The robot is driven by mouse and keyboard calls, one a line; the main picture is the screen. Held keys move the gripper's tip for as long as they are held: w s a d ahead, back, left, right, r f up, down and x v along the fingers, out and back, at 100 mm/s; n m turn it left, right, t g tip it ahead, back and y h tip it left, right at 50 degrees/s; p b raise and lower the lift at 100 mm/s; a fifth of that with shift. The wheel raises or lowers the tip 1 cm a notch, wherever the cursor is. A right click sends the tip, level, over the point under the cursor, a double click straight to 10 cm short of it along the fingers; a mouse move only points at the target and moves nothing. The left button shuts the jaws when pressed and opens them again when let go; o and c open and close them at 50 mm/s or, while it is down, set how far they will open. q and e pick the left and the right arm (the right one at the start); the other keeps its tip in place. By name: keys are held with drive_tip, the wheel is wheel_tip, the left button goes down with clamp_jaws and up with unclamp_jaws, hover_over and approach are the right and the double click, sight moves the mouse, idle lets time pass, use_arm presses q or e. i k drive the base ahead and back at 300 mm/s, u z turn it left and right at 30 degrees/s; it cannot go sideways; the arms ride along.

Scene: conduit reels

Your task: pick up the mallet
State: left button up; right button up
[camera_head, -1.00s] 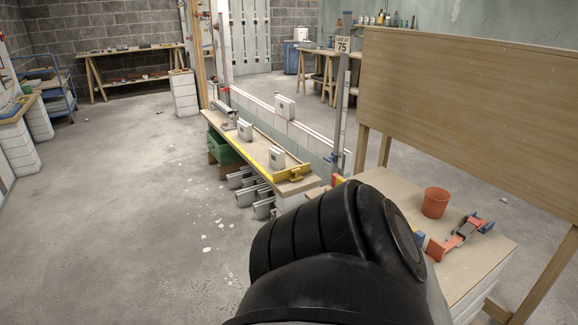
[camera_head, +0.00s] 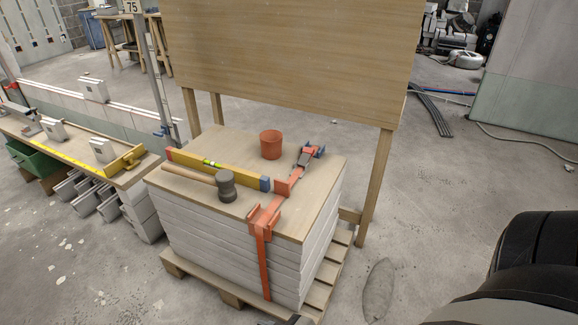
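The mallet (camera_head: 226,187) lies on the board on top of a stack of white blocks. Its dark grey head stands toward the middle of the front edge, and its wooden handle points left. A yellow spirit level (camera_head: 218,169) lies just behind it. Neither of my grippers shows. Only a black part of my arm shows at the lower right, well apart from the mallet.
An orange cup (camera_head: 271,144) and an orange ratchet strap (camera_head: 283,188) are on the same board top (camera_head: 318,170). A large wooden panel (camera_head: 290,60) stands behind. A low bench (camera_head: 128,178) is at left. Floor is open at right.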

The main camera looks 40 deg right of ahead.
sight(225, 179)
drive_tip(key=z, duration=0.05)
drive_tip(key=i, duration=1.6)
drive_tip(key=z, duration=1.85)
